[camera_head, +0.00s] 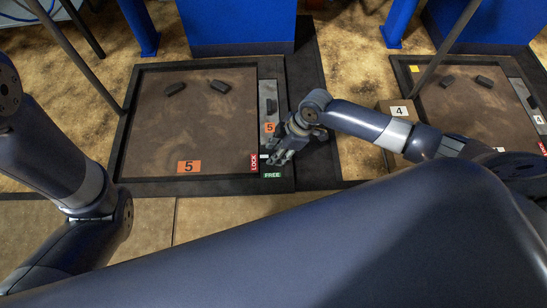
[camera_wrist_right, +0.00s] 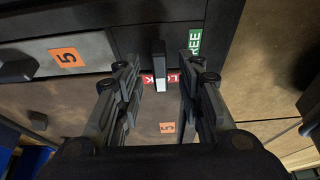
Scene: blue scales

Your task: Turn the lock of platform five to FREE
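Platform five (camera_head: 150,120) is a brown plate in a dark frame with an orange "5" label (camera_head: 188,167). At its right corner are a red LOCK label (camera_head: 254,162) and a green FREE label (camera_head: 272,175). In the right wrist view the lock lever (camera_wrist_right: 159,62) is a short dark bar with a white end, lying beside the red LOCK label (camera_wrist_right: 173,80); the green FREE label (camera_wrist_right: 194,41) is off to the right. My right gripper (camera_head: 275,156) is open over this corner, its fingers (camera_wrist_right: 160,85) on both sides of the lever, with gaps. My left gripper is out of view.
A grey strip (camera_head: 268,98) with a second orange "5" label (camera_head: 269,127) runs along the plate's right side. Two dark blocks (camera_head: 219,86) lie on the plate. Platform four (camera_head: 460,110) and a box labelled "4" (camera_head: 398,111) are at right. Blue columns (camera_head: 240,22) stand behind.

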